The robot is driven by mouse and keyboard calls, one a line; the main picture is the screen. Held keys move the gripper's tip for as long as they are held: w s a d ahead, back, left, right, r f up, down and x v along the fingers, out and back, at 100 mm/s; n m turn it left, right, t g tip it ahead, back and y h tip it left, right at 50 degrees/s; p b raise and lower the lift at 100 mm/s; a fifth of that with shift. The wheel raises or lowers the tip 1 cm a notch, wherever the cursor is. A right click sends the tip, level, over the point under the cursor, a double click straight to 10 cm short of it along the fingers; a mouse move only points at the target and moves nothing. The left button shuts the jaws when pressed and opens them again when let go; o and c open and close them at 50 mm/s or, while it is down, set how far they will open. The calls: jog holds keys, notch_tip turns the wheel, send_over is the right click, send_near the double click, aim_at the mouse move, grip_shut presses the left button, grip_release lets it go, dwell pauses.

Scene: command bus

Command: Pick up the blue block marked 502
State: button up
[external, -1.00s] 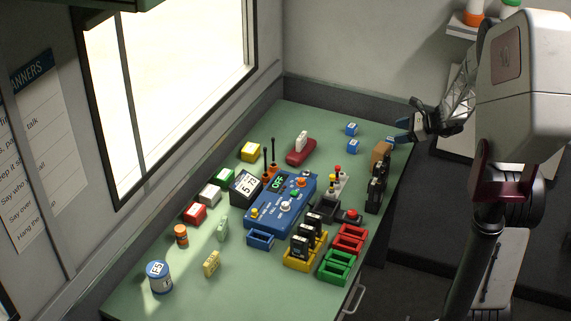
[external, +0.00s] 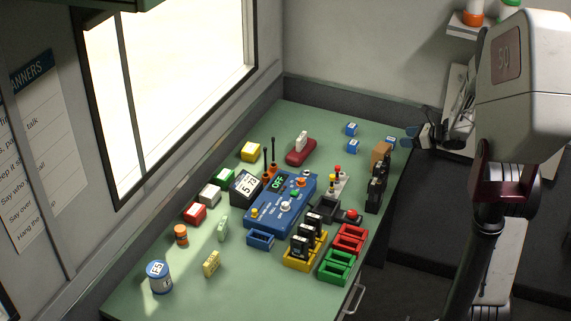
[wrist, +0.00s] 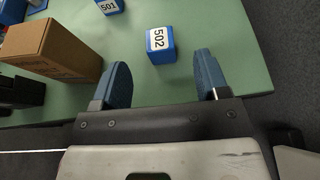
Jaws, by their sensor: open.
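The blue block marked 502 (wrist: 160,45) sits on the green table in the wrist view, a white label with its number on top. It lies ahead of my gripper (wrist: 168,82), between the lines of the two blue fingers and beyond their tips. The fingers are spread wide with nothing between them. In the external view, my gripper (external: 410,138) is at the table's right edge, just right of a small blue block (external: 391,140) that appears to be 502. Its label is too small to read there.
A blue block marked 501 (wrist: 110,5) lies farther off to the left. A brown box (wrist: 50,52) stands close to my left finger; it also shows in the external view (external: 381,154). Another blue block (external: 351,129) is at the back. Table right of 502 is clear.

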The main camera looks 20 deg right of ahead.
aim_at(391, 139)
jog(key=shift+x, duration=0.95)
jog(key=shift+w+a+f, duration=0.1)
jog(key=shift+x, duration=2.45)
jog(key=shift+f, duration=0.1)
jog(key=c, duration=1.1)
jog(key=shift+r, duration=5)
